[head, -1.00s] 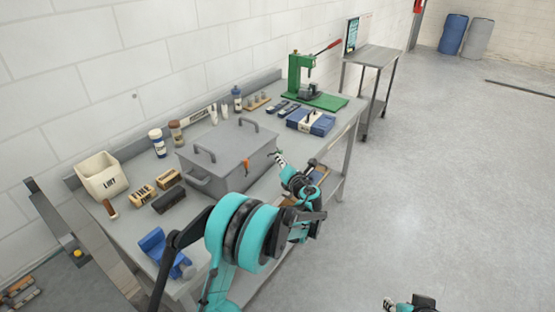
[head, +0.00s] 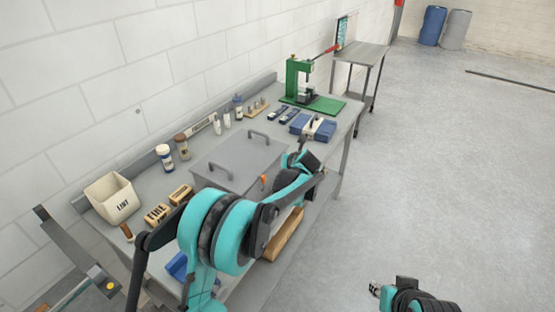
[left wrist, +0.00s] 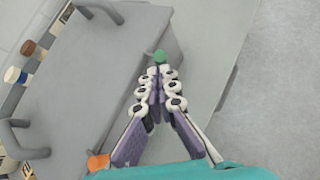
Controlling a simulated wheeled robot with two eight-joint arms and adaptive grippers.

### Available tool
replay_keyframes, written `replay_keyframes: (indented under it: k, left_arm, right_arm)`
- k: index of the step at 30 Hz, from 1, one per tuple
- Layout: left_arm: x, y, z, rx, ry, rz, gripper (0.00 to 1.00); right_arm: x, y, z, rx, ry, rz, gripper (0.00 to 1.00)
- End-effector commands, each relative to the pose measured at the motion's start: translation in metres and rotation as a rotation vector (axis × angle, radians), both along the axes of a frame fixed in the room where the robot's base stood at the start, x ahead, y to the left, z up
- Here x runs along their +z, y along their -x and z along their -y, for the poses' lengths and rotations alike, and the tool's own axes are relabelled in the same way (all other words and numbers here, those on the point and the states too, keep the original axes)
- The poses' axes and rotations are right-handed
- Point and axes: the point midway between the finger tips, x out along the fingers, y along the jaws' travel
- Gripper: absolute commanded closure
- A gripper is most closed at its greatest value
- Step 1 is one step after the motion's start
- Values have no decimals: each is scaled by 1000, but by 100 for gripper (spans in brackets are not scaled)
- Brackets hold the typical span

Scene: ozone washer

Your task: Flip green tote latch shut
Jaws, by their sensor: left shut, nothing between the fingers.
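The grey tote (head: 225,162) with a grey lid and two handles stands on the bench; its lid also fills the left of the left wrist view (left wrist: 100,65). A green latch end (left wrist: 160,57) shows at the tote's side, right at the tips of my left gripper (left wrist: 159,68). The left fingers are shut with nothing between them; I cannot tell whether they touch the latch. An orange latch (left wrist: 98,162) is on the same side, also visible in the head view (head: 263,181). The green latch is hidden in the head view. My right gripper (head: 376,289) is low over the floor.
A white bin (head: 112,200), wooden blocks (head: 158,214) and bottles (head: 165,158) are left of and behind the tote. A green press (head: 300,80) and blue-and-white box (head: 312,127) stand beyond it. The floor to the right is free.

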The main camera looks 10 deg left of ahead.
Motion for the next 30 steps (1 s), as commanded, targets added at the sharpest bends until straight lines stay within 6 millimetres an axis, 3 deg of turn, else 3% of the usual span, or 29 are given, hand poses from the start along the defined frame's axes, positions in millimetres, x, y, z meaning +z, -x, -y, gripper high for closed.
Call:
replay_keyframes:
  k: [30]
  left_arm:
    - [16,0,1,1,-7,3,100]
  right_arm:
    - [9,0,0,0,0,0,67]
